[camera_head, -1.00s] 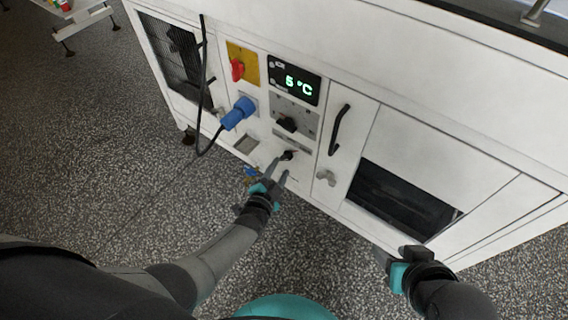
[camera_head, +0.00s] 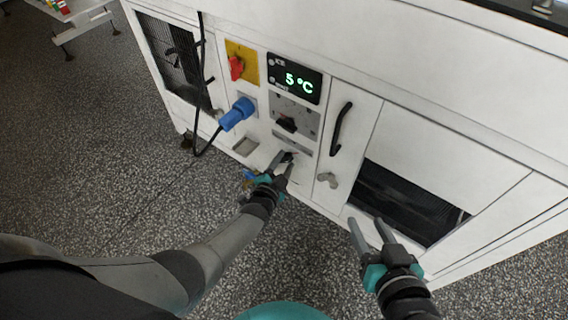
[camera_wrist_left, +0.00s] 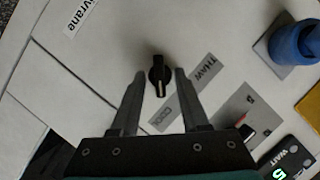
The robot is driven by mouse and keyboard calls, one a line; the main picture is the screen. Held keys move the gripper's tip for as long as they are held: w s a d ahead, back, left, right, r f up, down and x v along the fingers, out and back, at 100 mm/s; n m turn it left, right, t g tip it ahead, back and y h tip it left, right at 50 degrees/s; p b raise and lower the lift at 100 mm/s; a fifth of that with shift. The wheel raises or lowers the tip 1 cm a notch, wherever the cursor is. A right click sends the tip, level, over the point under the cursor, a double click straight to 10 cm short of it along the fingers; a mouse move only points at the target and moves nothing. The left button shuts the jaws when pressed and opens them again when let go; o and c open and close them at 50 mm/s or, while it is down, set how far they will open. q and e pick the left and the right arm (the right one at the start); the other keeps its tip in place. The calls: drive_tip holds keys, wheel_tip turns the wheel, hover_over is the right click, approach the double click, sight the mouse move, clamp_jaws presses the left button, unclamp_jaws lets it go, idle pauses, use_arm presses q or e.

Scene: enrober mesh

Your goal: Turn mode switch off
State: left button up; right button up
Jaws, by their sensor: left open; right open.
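The mode switch (camera_wrist_left: 158,76) is a small black rotary knob with a light pointer line on the white cabinet panel, beside a grey label strip reading THAW and COOL (camera_wrist_left: 183,93). In the head view it is largely hidden behind the fingers of my left gripper (camera_head: 284,160). In the left wrist view, my left gripper (camera_wrist_left: 160,76) is open, its fingertips on either side of the knob with a visible gap each side. My right gripper (camera_head: 366,222) is open and empty, in front of the lower right of the cabinet.
To the left are a red switch on a yellow plate (camera_head: 238,67) and a blue plug (camera_head: 237,113) with a black cable. A black door handle (camera_head: 341,128) stands out at right.

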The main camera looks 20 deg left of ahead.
idle(0.3)
use_arm(q)
clamp_jaws()
